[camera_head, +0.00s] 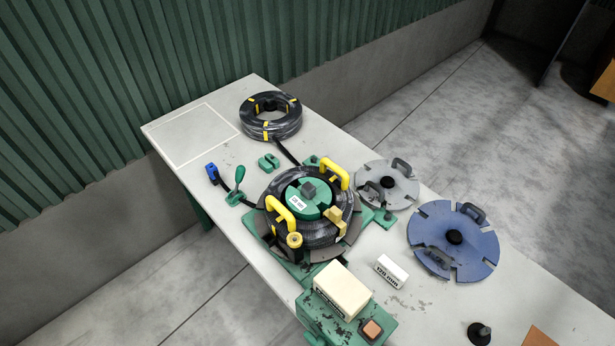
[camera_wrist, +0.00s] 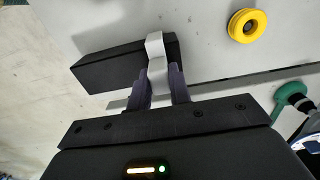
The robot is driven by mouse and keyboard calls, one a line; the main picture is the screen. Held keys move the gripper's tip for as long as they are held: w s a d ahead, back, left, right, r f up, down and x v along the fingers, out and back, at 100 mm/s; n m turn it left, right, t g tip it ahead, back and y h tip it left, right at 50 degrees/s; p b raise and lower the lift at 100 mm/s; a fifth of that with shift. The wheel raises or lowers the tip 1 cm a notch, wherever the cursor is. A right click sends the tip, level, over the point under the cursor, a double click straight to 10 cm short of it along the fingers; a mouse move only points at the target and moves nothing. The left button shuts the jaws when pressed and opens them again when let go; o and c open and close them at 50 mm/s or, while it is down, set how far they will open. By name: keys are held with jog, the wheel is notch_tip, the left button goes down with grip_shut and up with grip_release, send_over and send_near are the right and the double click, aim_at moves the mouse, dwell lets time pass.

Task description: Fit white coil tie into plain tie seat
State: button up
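In the wrist view, the white coil tie (camera_wrist: 155,45) stands between the two dark fingers of my gripper (camera_wrist: 160,73), which appear closed on its sides. Its upper end sticks out past the fingertips, in front of a black block (camera_wrist: 105,68). My gripper is not visible in the head view. I cannot tell which part is the plain tie seat. A black hose coil (camera_head: 322,234) sits on the green winder with a green hub (camera_head: 305,199) and yellow handles (camera_head: 279,210). A small green notched block (camera_head: 268,161) lies behind it.
A finished coil with yellow bands (camera_head: 270,118) lies at the back. Grey (camera_head: 386,184) and blue (camera_head: 453,241) slotted discs lie to the right. A green lever (camera_head: 238,184) stands left of the winder; a yellow ring (camera_wrist: 248,26) shows in the wrist view. The outlined back-left area is clear.

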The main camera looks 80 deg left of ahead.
grip_shut()
jog(key=shift+o, duration=0.2)
grip_release()
grip_shut()
jog(key=shift+r, duration=0.4)
jog(key=shift+r+p, duration=1.95)
jog(key=shift+r, duration=0.3)
notch_tip(320, 180, up, 6)
jog(key=p, duration=0.4)
jog(key=shift+p, duration=0.3)
